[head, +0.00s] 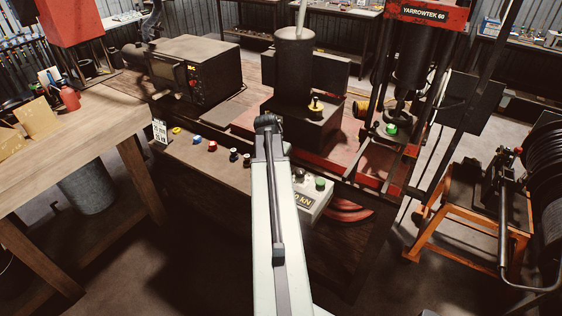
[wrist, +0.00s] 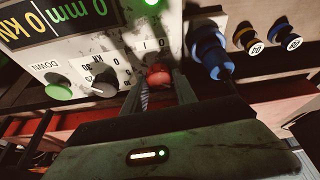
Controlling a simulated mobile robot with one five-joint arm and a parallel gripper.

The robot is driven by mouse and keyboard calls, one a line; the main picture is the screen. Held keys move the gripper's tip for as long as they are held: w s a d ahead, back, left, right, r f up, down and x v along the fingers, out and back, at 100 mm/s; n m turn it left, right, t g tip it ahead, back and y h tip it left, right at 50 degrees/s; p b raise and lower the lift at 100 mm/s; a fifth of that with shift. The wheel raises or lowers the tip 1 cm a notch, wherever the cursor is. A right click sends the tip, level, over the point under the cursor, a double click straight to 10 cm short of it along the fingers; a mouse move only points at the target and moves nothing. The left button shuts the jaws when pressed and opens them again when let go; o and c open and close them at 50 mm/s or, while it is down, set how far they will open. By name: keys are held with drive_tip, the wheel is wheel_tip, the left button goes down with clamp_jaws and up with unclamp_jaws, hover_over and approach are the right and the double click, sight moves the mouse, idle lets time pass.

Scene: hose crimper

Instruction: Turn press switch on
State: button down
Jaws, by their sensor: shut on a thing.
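The press control box (wrist: 120,60) fills the upper left of the wrist view, a pale panel with a display reading 0 mm and 0 kN. A red switch knob (wrist: 158,74) sits on it below the marks I and O. My gripper (wrist: 161,82) is shut on this red knob, one finger on each side. I cannot tell which mark the knob points to. A green lamp (wrist: 152,2) glows at the top edge. In the head view the control box (head: 316,194) shows beside my arm, which hides the red knob and my fingers.
Near the gripper are a green button (wrist: 58,92) marked DOWN, a grey dial (wrist: 104,84) and blue and dark fittings (wrist: 211,50) on the right. The red press (head: 425,14) stands behind. A wooden table (head: 95,115) is at left, an orange stand (head: 470,205) at right.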

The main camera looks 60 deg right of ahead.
drive_tip(key=shift+m+g, duration=0.3)
drive_tip(key=shift+m, duration=0.2)
drive_tip(key=c, duration=1)
unclamp_jaws()
drive_tip(key=p+v, duration=0.7)
drive_tip(key=shift+r, duration=0.35)
drive_tip(key=shift+a, duration=0.15)
